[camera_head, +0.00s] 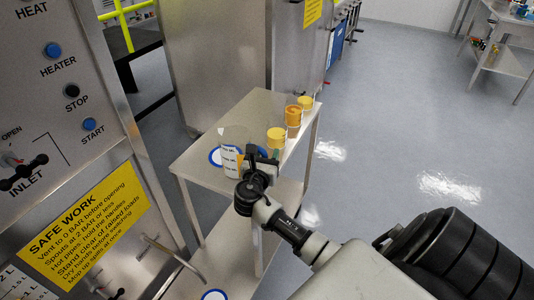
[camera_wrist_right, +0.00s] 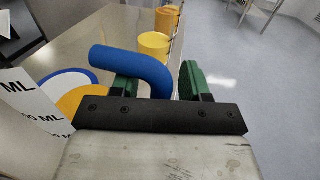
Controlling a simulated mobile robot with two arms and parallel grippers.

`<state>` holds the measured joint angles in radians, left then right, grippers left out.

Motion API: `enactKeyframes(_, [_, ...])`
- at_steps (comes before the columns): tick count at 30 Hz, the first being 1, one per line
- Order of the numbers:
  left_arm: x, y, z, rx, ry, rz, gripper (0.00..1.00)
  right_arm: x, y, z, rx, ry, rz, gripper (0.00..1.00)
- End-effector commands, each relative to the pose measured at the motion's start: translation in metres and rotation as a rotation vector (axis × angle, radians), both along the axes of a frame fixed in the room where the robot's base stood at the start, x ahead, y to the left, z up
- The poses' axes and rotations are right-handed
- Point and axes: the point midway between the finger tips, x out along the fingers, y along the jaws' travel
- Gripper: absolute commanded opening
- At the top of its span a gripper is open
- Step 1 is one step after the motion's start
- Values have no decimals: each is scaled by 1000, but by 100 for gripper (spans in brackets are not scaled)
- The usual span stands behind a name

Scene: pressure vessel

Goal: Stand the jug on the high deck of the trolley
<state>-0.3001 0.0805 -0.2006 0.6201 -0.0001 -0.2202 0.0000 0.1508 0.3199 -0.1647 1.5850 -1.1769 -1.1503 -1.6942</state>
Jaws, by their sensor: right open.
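The clear jug (camera_head: 230,158) with a white ML label is upright at the near end of the trolley's high deck (camera_head: 200,171). Its base is partly hidden, so I cannot tell for sure that it rests on the deck. A blue ring mark (camera_head: 215,157) shows beside it. In the right wrist view, the jug's label (camera_wrist_right: 28,112) is at the left and its blue handle (camera_wrist_right: 138,62) passes between the green finger pads. My right gripper (camera_head: 262,155) is open around the handle. My left gripper is not in view.
Several yellow containers stand along the deck's right side, the nearest (camera_head: 276,138) just beyond my gripper. The low deck (camera_head: 240,275) has another blue ring (camera_head: 214,295). A control panel (camera_head: 75,120) stands close on the left. The floor (camera_head: 400,110) at right is clear.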

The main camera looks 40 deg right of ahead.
Motion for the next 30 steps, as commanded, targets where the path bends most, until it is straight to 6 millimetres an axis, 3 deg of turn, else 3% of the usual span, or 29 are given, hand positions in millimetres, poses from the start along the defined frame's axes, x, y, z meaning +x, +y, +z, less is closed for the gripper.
enactKeyframes(9, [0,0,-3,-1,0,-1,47,-37,57,-1,3,-1,3,46])
enactKeyframes(15, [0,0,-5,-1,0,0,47,-55,83,0,3,-1,1,46])
enactKeyframes(28, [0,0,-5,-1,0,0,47,-62,94,1,0,-1,0,46])
enactKeyframes(30, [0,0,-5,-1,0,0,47,-62,94,1,0,-1,0,55])
